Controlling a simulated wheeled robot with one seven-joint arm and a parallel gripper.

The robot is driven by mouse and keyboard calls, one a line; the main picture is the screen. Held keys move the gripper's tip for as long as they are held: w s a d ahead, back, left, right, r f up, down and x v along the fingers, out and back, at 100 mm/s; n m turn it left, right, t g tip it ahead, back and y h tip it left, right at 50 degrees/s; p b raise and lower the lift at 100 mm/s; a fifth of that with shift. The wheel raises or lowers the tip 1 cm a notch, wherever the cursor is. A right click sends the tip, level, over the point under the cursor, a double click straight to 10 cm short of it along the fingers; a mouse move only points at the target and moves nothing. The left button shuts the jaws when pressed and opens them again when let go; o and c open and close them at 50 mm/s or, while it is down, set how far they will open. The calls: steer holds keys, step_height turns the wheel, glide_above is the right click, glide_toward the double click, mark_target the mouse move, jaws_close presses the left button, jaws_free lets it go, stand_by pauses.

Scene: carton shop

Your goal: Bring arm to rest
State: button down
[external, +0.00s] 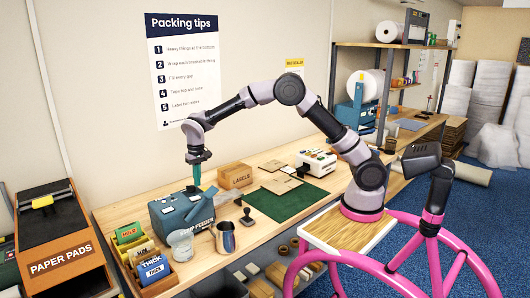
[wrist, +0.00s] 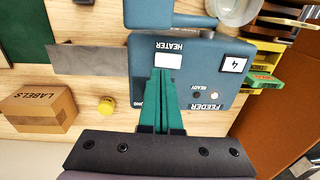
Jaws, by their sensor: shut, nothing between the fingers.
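My arm rises from its mount on a wooden board at the right, arches over the bench and points down at the left in the external view. My gripper (external: 197,184) has teal fingers, shut and empty, just above the blue tape feeder machine (external: 183,212). In the wrist view the shut gripper (wrist: 161,72) covers part of the feeder (wrist: 197,62), near its white heater label. I cannot tell whether the fingertips touch the machine.
A labels box (external: 235,176), a metal cup (external: 225,238), a green mat (external: 288,199) and a white-topped device (external: 316,162) stand on the bench (external: 262,240). The paper pads stand (external: 62,265) is further left. Air above the mat is clear.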

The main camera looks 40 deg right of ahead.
step_height(320, 180, up, 9)
steer(key=d, duration=0.1)
steer(key=s+d+r+m+t+y, duration=0.1)
steer(key=s+d+r, duration=0.1)
steer(key=d+r, duration=0.45)
steer(key=s+d+r+t, duration=0.1)
steer(key=d+r, duration=0.2)
steer(key=d, duration=0.6)
steer(key=s+d+r+m+t+y, duration=0.1)
steer(key=s+d+r, duration=0.1)
steer(key=d+r, duration=0.45)
steer(key=s+d+f+m+t, duration=0.1)
steer(key=s+d+f+t, duration=0.1)
steer(key=s+d, duration=0.8)
steer(key=s+d+f+m+t, duration=0.1)
steer(key=s+d+f+t, duration=0.1)
steer(key=s+d, duration=0.8)
steer(key=shift+h, duration=0.4)
steer(key=shift+w+a+f, duration=0.1)
